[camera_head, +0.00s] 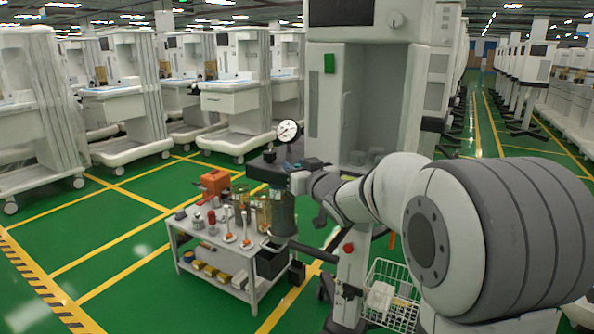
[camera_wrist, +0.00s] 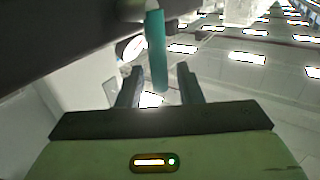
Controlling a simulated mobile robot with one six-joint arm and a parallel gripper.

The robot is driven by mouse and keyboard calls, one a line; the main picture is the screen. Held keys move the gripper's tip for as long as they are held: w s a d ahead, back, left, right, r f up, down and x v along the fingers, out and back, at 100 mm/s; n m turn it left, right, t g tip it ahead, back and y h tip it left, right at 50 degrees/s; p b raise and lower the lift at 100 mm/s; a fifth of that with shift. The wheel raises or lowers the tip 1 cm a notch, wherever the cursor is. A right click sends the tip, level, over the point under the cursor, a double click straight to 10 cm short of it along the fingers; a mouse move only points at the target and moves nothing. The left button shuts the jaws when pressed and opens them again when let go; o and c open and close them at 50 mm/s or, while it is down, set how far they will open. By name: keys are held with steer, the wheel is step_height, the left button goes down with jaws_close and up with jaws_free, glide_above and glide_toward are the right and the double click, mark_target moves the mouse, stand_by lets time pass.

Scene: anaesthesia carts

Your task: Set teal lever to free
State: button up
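The teal lever (camera_wrist: 157,55) is a slim rounded bar in the wrist view. It hangs down from the upper edge, and its lower end reaches between the two fingers of my gripper (camera_wrist: 160,90). The fingers are apart, one on each side of the lever, with a visible gap on both sides. Whether the lever is exactly at fingertip depth I cannot tell.
A round white gauge (camera_head: 288,131) stands beside my arm's far end. Below is a grey trolley (camera_head: 215,252) with tools, jars and an orange box (camera_head: 215,181). A wire basket (camera_head: 392,295) is under my arm. More carts stand behind; green floor is open at left.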

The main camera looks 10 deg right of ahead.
jaws_close()
stand_by(0.4)
